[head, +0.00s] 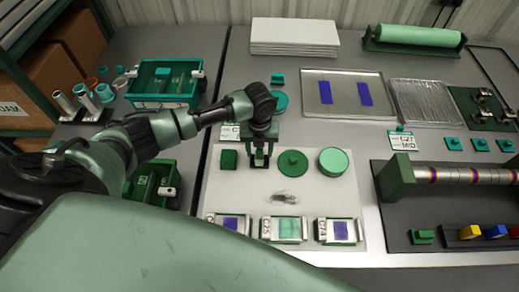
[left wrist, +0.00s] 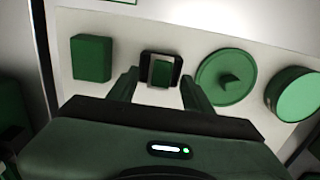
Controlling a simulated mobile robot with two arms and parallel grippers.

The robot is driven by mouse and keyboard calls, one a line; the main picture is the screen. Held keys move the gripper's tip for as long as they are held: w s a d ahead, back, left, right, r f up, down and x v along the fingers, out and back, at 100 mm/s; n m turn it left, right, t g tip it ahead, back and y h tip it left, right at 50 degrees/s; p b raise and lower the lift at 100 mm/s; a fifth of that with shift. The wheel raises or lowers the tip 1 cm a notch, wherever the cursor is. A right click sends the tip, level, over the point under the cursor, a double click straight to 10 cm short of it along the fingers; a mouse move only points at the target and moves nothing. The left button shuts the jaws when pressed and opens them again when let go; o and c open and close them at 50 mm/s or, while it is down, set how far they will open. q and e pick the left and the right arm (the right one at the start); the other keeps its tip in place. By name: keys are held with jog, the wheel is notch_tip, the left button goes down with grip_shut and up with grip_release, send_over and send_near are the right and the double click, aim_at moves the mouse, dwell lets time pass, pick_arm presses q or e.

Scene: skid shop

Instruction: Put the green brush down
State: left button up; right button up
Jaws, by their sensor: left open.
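My left gripper (head: 260,157) points down over the pale mat (head: 350,212) and is open. Between its fingers (left wrist: 160,90) in the left wrist view is a small green block on a black rounded-square base, which looks like the green brush (left wrist: 162,72). It appears to stand on the mat, with a gap to each finger. In the head view the gripper mostly hides it. A dark green square block (head: 228,159) is left of it. A round green lid with a knob (head: 293,163) is right of it. My right gripper does not show.
A round green tin (head: 333,161) stands further right on the mat. A small clear object (head: 285,197) lies in front, before several labelled trays (head: 286,229). A green bin (head: 165,84) is at the back left. Mat space between these is narrow.

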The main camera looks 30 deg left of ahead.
aim_at(260, 150)
pick_arm(q)
notch_tip(260, 150, up, 13)
jog(key=b, duration=0.1)
dwell(0.7)
